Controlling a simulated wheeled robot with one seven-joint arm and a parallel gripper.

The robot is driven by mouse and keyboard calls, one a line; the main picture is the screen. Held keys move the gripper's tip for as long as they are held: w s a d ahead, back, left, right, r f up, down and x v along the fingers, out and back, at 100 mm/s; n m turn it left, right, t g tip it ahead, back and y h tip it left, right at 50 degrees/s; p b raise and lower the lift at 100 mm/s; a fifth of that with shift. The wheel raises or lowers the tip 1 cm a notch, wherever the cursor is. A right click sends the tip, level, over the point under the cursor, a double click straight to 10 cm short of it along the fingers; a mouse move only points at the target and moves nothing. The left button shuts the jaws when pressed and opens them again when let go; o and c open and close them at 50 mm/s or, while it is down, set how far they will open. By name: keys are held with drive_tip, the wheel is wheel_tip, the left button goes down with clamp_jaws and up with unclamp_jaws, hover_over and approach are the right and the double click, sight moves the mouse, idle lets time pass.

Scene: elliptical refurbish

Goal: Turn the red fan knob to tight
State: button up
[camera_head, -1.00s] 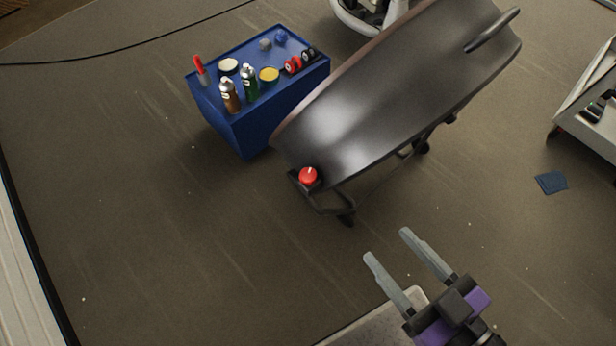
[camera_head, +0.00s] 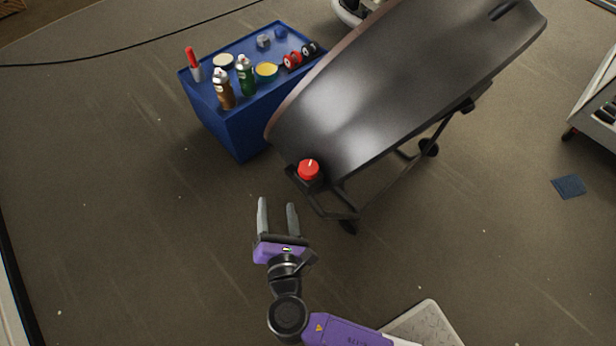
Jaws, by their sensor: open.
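The red fan knob (camera_head: 308,169) sits on a small dark bracket at the near lower end of the elliptical machine's dark rounded body (camera_head: 390,100). A pale pointer mark shows on its top. My gripper (camera_head: 277,202) is open and empty, with its two grey fingers pointing up the picture. It is below and slightly left of the knob, apart from it. Whether the mark points at tight cannot be read.
A blue cart (camera_head: 240,130) with spray cans, tins and tape rolls stands left of the machine. The machine's dark frame and wheels (camera_head: 348,226) lie right of my gripper. A blue cloth or pad (camera_head: 568,186) lies on the floor at right. The floor at left is clear.

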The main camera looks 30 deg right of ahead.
sight(307, 177)
drive_tip(key=s+d+r+n+h, duration=0.2)
drive_tip(key=d+r+n+h, duration=0.1)
drive_tip(key=d+h, duration=0.25)
drive_tip(key=shift+b+x, duration=0.45)
drive_tip(key=shift+x, duration=3.5)
drive_tip(key=shift+s+d, duration=0.15)
drive_tip(key=shift+d, duration=0.05)
drive_tip(key=c, duration=1.1)
drive_tip(key=shift+o, duration=0.2)
